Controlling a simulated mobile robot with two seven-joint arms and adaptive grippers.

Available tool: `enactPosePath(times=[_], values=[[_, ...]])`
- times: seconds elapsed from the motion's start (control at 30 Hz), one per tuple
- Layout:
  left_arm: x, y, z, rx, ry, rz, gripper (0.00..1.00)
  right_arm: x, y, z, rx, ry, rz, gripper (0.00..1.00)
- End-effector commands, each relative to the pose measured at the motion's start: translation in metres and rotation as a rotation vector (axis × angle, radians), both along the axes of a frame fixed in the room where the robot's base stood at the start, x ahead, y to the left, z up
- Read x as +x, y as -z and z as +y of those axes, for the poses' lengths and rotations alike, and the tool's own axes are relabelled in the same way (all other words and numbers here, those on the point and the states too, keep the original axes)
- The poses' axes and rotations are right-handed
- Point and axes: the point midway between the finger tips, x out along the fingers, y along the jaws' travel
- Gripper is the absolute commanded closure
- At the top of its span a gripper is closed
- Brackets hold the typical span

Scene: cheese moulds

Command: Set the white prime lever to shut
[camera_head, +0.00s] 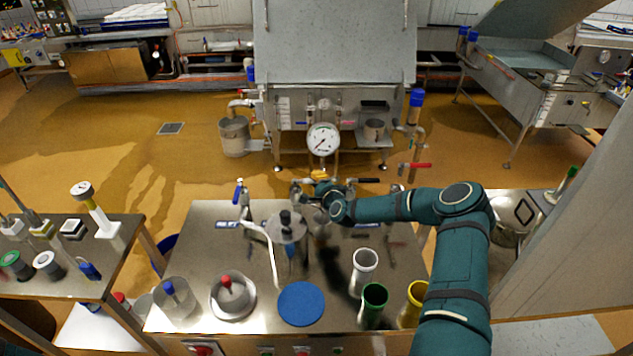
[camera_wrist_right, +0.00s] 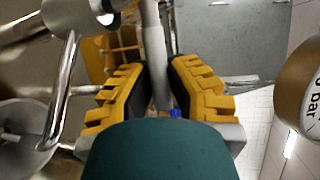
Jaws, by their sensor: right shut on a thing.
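A pale, whitish rod, which looks like the white prime lever (camera_wrist_right: 154,45), stands between the yellow-padded fingers of my right gripper (camera_wrist_right: 158,85) in the right wrist view. The fingers are closed on it from both sides. In the head view my right gripper (camera_head: 312,189) is at the back of the steel table, in front of the round gauge. There my own wrist and the fittings hide most of the lever, so I cannot read its angle. My left gripper does not show.
A round pressure gauge (camera_head: 323,139) stands just behind the gripper. A blue-handled valve (camera_head: 238,193) and a lidded pot (camera_head: 287,230) with a white curved pipe are to the left. A blue disc (camera_head: 301,303) and several coloured cups, including a green one (camera_head: 374,301), stand near the front.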

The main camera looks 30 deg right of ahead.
Motion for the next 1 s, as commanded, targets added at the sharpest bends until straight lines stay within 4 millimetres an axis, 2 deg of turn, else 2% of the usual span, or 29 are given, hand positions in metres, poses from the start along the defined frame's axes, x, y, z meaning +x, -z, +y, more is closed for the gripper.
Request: enactPosePath(times=[0.23,0.53,0.97,1.0], values=[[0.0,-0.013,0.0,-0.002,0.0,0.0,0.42,-0.004,-0.004,0.008,0.004,0.124,-0.003,1.0],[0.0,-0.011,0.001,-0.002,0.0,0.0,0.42,-0.009,-0.001,0.013,0.003,0.348,-0.004,1.0],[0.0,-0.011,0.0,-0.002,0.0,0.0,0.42,-0.012,0.0,0.015,0.001,0.389,0.001,1.0],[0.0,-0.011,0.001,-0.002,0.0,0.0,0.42,-0.012,0.0,0.015,0.002,0.388,0.002,0.77]])
